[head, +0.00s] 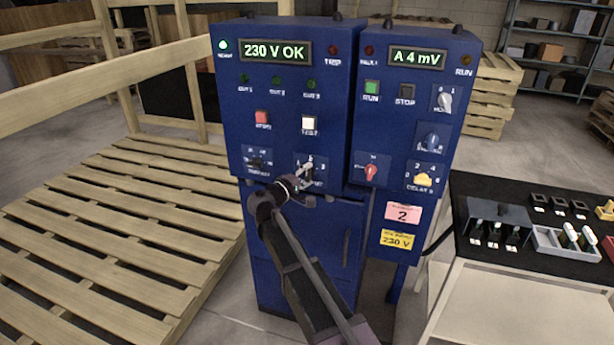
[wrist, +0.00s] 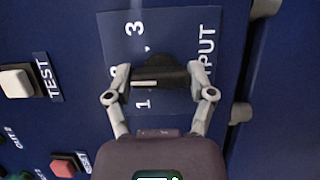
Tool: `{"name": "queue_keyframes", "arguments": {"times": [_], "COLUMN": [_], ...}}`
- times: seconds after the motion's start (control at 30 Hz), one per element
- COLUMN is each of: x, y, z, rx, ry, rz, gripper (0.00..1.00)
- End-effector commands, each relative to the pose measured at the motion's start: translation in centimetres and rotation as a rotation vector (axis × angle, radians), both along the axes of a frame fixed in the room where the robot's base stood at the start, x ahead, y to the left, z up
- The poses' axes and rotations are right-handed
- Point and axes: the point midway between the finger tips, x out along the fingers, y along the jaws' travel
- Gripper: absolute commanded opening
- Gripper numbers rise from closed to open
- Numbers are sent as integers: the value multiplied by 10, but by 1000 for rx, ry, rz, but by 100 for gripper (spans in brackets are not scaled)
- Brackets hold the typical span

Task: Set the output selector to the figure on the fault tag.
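The output selector (wrist: 160,72) is a dark knob with a white pointer line, on a plate marked OUTPUT in the wrist view. The plate's 1 and 3 are readable; the figure between them is mostly hidden by a finger. The pointer line points left in this view, toward that middle figure. My gripper (wrist: 161,76) has one finger at each end of the knob, with no clear gap on either side. In the head view my gripper (head: 298,184) covers most of the selector. The pink fault tag (head: 403,213) shows 2.
A white TEST button (head: 308,124) and a red button (head: 261,117) are above the selector. A red knob (head: 370,172) and yellow knob (head: 423,179) are to its right. A yellow 230 V tag (head: 396,240) hangs below. A black-topped bench (head: 480,195) stands right, a pallet (head: 120,220) left.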

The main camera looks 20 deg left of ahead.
Motion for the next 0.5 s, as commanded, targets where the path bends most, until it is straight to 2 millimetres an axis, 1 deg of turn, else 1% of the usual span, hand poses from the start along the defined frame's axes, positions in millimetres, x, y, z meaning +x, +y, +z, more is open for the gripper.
{"name": "queue_keyframes", "arguments": {"times": [0.03, 0.07, 0.1, 0.5], "x": [1, 1, 1, 0], "y": [0, 0, 0, 0], "z": [0, 0, 0, 0], "rx": [0, 0, 0, 1], "ry": [-1, 0, 0, 0], "rz": [0, 0, 0, 0], "gripper": [89, 98, 100, 100]}}
